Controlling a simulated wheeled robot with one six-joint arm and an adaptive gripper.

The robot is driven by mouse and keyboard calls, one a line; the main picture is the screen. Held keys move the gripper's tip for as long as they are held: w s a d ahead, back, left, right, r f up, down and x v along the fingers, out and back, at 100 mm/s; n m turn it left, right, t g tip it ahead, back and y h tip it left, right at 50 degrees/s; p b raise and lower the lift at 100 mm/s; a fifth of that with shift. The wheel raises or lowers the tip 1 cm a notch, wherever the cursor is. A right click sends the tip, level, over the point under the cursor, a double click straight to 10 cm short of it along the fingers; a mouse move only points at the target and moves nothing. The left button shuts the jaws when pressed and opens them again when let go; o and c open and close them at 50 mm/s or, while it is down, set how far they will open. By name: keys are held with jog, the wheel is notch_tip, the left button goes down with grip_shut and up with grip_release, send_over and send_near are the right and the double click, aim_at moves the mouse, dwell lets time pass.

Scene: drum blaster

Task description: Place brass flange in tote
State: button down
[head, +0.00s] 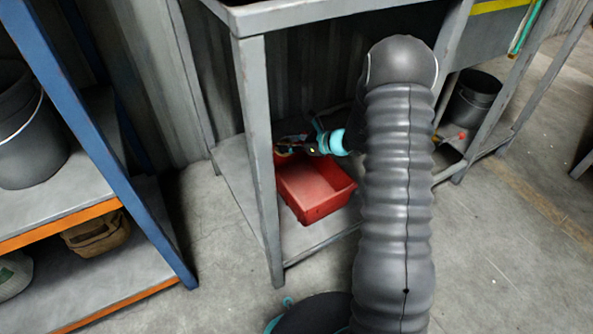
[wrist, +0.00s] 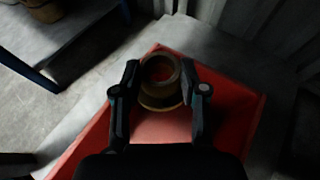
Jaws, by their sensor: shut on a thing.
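The brass flange (wrist: 160,96) is a ring with a wider base, seen in the wrist view between my fingertips. My gripper (wrist: 160,85) is shut on it, one finger on each side. The red tote (wrist: 232,112) lies below the flange and gripper in the wrist view, with its inside showing through the ring. In the head view the tote (head: 312,190) sits on the low shelf of the grey bench. My gripper (head: 284,147) is over the tote's back left part there, and the flange is small and hard to make out. The exact height above the tote floor cannot be told.
The bench's front leg (head: 258,165) stands left of the tote, and the bench top (head: 300,14) is above. A blue and orange rack (head: 100,130) with a bucket (head: 28,125) is at the left. Another dark bucket (head: 472,100) stands at the right.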

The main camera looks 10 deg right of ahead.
jog(key=shift+d+f+b, duration=0.1)
jog(key=shift+f+b, duration=0.55)
jog(key=shift+f, duration=3.75)
jog(key=shift+f+b, duration=0.35)
jog(key=shift+f, duration=0.25)
jog(key=c, duration=0.6)
grip_release()
jog(key=shift+c, duration=0.2)
jog(key=shift+r, duration=0.1)
